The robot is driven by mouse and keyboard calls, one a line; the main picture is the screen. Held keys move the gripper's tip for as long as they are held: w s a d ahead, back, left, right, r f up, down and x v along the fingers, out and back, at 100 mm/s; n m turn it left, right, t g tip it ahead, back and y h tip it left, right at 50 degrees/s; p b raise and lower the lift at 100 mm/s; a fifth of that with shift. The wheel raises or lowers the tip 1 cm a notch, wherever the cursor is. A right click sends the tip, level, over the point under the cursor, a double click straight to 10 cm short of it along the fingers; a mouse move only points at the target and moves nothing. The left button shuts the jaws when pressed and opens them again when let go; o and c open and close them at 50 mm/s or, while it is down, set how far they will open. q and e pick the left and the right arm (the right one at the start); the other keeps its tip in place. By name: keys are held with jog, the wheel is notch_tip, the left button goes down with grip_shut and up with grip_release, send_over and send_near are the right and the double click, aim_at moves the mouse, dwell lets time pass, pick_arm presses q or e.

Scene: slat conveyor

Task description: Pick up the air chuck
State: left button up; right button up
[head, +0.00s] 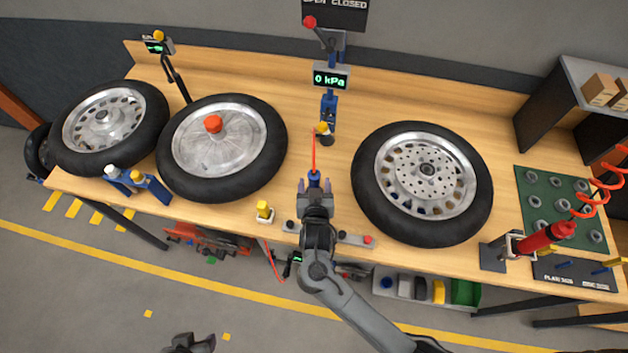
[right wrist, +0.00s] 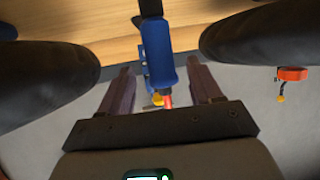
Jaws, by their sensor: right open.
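The air chuck looks to be the blue handled tool (head: 314,179) at the end of a red hose, at the middle of the bench front; its blue body fills the centre of the right wrist view (right wrist: 160,50). My right gripper (head: 315,190) is open around it. In the wrist view its two dark fingers (right wrist: 160,78) stand one on each side of the blue body, with gaps visible. Part of the chuck is hidden by the gripper. A dark grey piece at the bottom edge looks like my left gripper (head: 190,344), empty and away from the bench.
Wheels lie on the bench (head: 287,100): one right of my gripper (head: 421,183), two left (head: 221,147) (head: 109,128). A gauge post reading 0 kPa (head: 331,79) stands behind. A yellow-topped piece (head: 264,211) sits near the front edge; a red tool (head: 545,238) stands right.

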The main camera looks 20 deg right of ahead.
aim_at(314, 182)
jog(key=shift+x, duration=1.9)
jog(key=c, duration=1.1)
jog(key=shift+r, duration=0.2)
